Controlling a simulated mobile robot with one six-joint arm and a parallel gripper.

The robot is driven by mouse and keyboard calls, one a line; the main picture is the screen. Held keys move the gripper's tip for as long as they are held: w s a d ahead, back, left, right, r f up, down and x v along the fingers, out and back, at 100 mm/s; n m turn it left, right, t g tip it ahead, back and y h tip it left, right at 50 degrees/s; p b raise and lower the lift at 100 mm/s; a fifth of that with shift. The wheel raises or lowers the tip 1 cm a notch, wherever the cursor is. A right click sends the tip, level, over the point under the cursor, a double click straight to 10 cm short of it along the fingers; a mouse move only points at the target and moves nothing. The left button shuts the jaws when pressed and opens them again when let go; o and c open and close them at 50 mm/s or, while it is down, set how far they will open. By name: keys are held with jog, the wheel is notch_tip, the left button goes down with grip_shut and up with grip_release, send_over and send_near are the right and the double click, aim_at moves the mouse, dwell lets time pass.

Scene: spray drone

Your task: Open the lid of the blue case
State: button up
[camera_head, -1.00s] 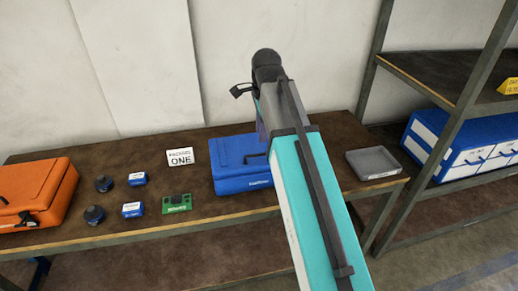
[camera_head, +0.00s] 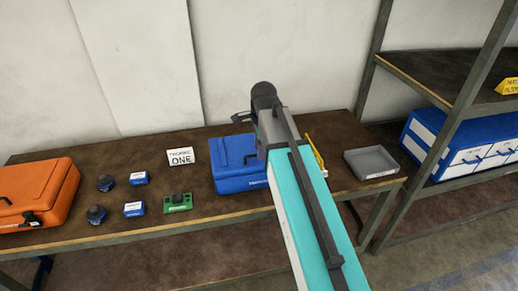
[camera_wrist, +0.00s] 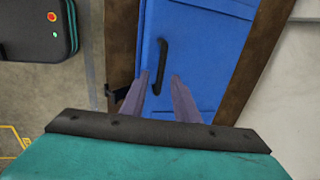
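The blue case (camera_head: 232,172) lies on the brown workbench with its lid closed, and my arm covers its right part in the head view. In the wrist view the blue case (camera_wrist: 205,45) fills the upper middle, with a dark bar handle (camera_wrist: 162,58) on its surface. My gripper (camera_wrist: 161,75) is open, its two grey-purple fingers apart and pointing at the case. The handle's near end shows between the fingertips; I cannot tell whether they touch it. In the head view the fingers are hidden behind my arm.
On the workbench (camera_head: 120,150) are an orange case (camera_head: 40,190), a white card reading ONE (camera_head: 180,156), small blue boxes (camera_head: 134,209), dark round parts (camera_head: 96,214) and a green board (camera_head: 178,203). A grey tray (camera_head: 372,162) and a yellow item (camera_head: 315,152) lie right of the case. A shelf rack stands right.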

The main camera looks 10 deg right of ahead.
jog(key=shift+w+f, duration=0.1)
jog(key=shift+f, duration=0.4)
grip_shut()
jog(key=shift+r, duration=0.1)
